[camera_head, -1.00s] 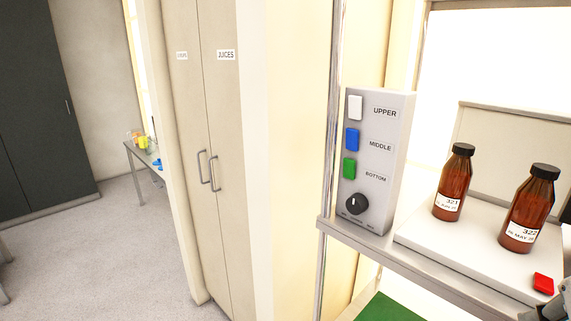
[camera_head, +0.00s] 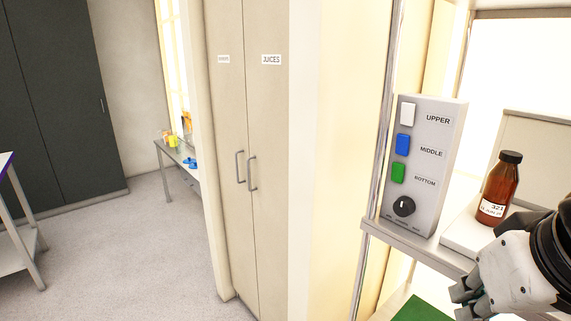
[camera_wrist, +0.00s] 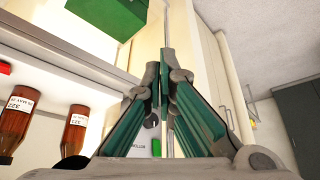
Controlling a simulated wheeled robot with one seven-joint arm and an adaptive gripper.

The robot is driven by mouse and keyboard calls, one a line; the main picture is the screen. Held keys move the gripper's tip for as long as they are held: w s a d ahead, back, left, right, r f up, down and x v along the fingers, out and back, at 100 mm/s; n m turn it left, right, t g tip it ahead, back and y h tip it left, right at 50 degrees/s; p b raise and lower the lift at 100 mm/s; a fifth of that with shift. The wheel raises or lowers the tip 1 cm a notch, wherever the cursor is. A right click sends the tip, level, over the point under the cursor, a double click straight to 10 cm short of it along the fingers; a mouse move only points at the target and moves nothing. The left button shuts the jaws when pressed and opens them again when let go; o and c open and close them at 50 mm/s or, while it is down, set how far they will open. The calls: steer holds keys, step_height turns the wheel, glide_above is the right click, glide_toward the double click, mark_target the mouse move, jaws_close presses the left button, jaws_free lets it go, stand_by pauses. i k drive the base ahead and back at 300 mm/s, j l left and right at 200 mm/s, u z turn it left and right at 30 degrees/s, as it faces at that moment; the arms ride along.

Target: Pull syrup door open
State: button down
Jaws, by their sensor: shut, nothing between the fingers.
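The beige cabinet has two tall doors. The left door (camera_head: 225,130) carries a small label too blurred to read for certain, and the right door (camera_head: 267,130) is labelled JUICES. Both doors are closed. The left handle (camera_head: 240,167) and the right handle (camera_head: 252,174) are grey vertical bars side by side near the seam. My gripper (camera_head: 468,300) is at the lower right of the head view, in front of the shelf and well away from the handles. In the wrist view the fingers (camera_wrist: 166,60) come together, shut and empty.
A control box (camera_head: 428,165) with white, blue and green buttons stands on the metal shelf (camera_head: 400,240). A brown bottle (camera_head: 498,190) stands close to my arm; two bottles show in the wrist view. Floor (camera_head: 130,240) before the cabinet is clear. A table (camera_head: 25,240) stands left.

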mark_target(224, 19)
steer(key=i+j+u, duration=0.1)
steer(key=u, duration=0.25)
steer(key=i+u, duration=0.15)
steer(key=u, duration=0.2)
steer(key=i+j, duration=0.4)
steer(key=j, duration=0.15)
steer(key=i+j+u, duration=0.1)
steer(key=i+j, duration=0.35)
steer(key=j, duration=0.1)
